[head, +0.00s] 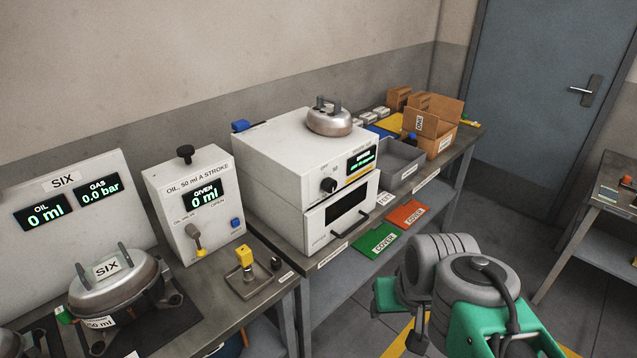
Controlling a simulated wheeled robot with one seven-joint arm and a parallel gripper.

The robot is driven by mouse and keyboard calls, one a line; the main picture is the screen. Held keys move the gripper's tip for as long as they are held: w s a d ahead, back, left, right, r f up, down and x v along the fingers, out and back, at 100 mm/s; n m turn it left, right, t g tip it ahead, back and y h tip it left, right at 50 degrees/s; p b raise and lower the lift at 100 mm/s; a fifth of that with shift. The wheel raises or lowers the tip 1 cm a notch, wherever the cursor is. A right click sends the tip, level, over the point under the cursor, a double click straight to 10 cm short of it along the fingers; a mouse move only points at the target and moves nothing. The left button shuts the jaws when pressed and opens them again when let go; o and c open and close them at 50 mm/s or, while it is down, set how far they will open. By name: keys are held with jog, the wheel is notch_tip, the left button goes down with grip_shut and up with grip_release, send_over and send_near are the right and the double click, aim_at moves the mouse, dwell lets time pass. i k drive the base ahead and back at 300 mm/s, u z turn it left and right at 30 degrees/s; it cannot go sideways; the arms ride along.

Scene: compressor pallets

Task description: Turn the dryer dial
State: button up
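The dryer (290,175) is a white box with a black dial (328,185) on its front panel, left of a small lit green display (361,163). The display text is too small to read surely. A drawer-like door with a dark window (345,207) and a black handle is below. My gripper (398,318) is at the lower right, below and to the right of the dial and well apart from it. The fingers are partly hidden by my wrist, so I cannot tell whether they are open or shut.
A metal compressor (329,120) sits on the dryer. The oil station (195,200) and another compressor (117,280) stand left. A grey bin (400,165) and cardboard box (432,125) stand right. The floor before the bench is clear.

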aim_at(329, 185)
jog(key=u, duration=0.25)
jog(key=i, duration=0.35)
jog(key=u, duration=1.6)
